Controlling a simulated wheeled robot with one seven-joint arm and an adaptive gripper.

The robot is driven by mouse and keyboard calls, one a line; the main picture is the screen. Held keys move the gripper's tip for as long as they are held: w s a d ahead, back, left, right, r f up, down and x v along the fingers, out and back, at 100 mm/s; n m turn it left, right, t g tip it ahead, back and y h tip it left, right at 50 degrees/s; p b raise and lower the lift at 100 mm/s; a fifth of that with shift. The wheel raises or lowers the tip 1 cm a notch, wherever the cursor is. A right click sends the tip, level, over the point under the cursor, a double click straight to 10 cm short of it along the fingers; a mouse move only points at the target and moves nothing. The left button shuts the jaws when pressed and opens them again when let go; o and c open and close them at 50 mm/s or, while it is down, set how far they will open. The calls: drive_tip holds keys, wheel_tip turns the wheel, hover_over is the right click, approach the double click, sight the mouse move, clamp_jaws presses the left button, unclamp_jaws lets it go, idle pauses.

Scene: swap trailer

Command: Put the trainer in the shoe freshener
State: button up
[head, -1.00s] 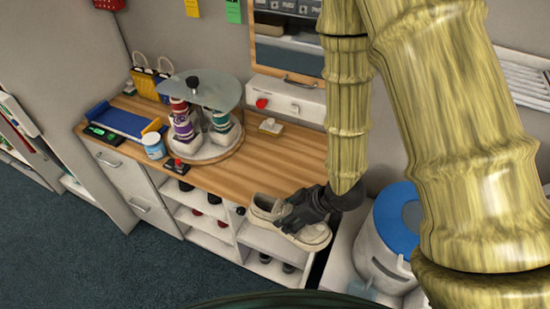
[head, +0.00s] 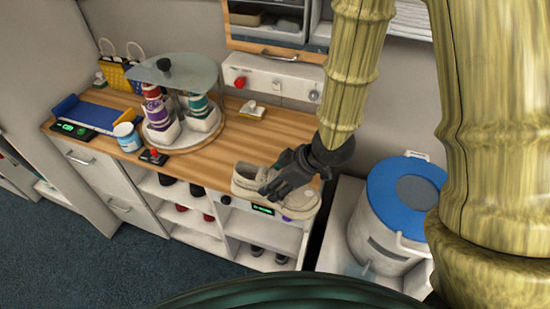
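A beige, low shoe, which I take for the trainer (head: 247,181), is in my gripper (head: 272,190) at the right end of the wooden counter. The dark fingers close around its middle and hide part of its side. The shoe overlaps the counter's front edge in the picture; I cannot tell whether it touches the counter. No label marks the shoe freshener. A unit with a green display (head: 262,210) shows just below the shoe, partly hidden. A drum with a blue lid (head: 388,220) stands to the right. I cannot tell which of these, if either, is the freshener.
Shelves with shoes (head: 195,218) are below. Bare counter lies between carousel and gripper.

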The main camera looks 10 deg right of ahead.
drive_tip(key=w+f, duration=0.1)
drive_tip(key=w+f+b, duration=0.1)
drive_tip(key=w, duration=0.1)
drive_tip(key=shift+w+b, duration=0.25)
drive_tip(key=shift+b, duration=0.05)
drive_tip(key=shift+w+d+b, duration=0.1)
drive_tip(key=shift+w+b, duration=0.05)
drive_tip(key=shift+b, duration=0.2)
drive_tip(key=shift+s+d+r+b, duration=0.1)
drive_tip(key=shift+s+r+b, duration=0.25)
drive_tip(key=shift+s+b, duration=0.2)
drive_tip(key=shift+s+r+b, duration=0.3)
drive_tip(key=shift+s+b, duration=0.15)
drive_tip(key=shift+s, duration=0.1)
drive_tip(key=shift+w+d+f+p, duration=0.5)
drive_tip(key=shift+w+f+p, duration=0.4)
drive_tip(key=shift+w, duration=1.45)
drive_tip(key=shift+w+d+f+p, duration=0.5)
drive_tip(key=shift+w+f+p, duration=0.45)
drive_tip(key=shift+w, duration=1.4)
drive_tip(key=shift+w+d+f+p, duration=0.5)
drive_tip(key=shift+w+f+p, duration=0.4)
drive_tip(key=shift+w, duration=1.45)
drive_tip(key=shift+r, duration=0.1)
drive_tip(key=o, duration=1.2)
